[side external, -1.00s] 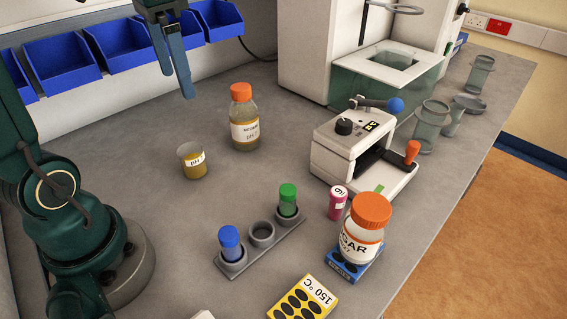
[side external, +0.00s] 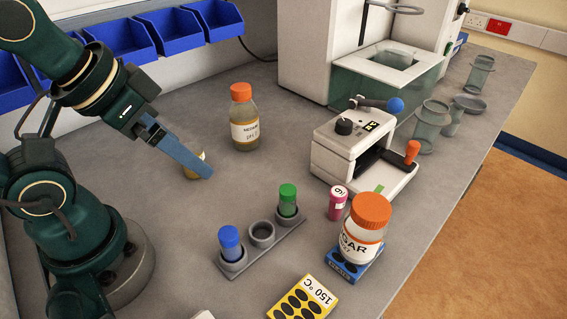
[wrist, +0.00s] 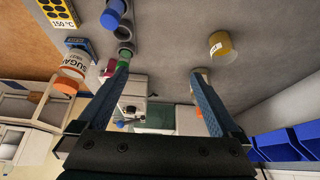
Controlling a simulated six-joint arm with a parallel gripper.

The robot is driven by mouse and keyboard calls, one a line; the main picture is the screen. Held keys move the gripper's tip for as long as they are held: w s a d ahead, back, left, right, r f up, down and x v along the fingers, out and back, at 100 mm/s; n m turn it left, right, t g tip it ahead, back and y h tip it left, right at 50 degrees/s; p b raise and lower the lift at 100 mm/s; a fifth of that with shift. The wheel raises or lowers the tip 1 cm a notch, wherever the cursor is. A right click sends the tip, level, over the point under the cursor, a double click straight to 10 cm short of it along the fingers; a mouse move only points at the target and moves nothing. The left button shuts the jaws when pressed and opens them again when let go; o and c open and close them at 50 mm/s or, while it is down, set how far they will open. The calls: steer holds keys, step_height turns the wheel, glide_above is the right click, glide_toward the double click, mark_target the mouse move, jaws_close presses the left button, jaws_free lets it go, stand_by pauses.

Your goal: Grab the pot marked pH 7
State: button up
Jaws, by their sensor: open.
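The pot lies beyond the right fingertip, outside the gap. In the side external view my gripper (side external: 209,175) slants down to the right in front of the pot.
An orange-capped bottle (side external: 245,118) stands close behind the pot. A rack (side external: 262,242) with blue-capped and green-capped tubes stands in front to the right. Another orange-capped bottle (side external: 361,237) sits on a blue box. Blue bins (side external: 172,33) line the back.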

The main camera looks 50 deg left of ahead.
step_height(320, 180, up, 5)
steer(key=m+g+y, duration=0.2)
steer(key=m+y, duration=1.1)
steer(key=m, duration=0.8)
glide_above(198, 177)
steer(key=shift+m, duration=0.3)
step_height(198, 177, down, 18)
steer(key=shift+a+r, duration=0.1)
steer(key=shift+f, duration=0.55)
steer(key=shift+x, duration=2.55)
steer(key=shift+w, duration=0.1)
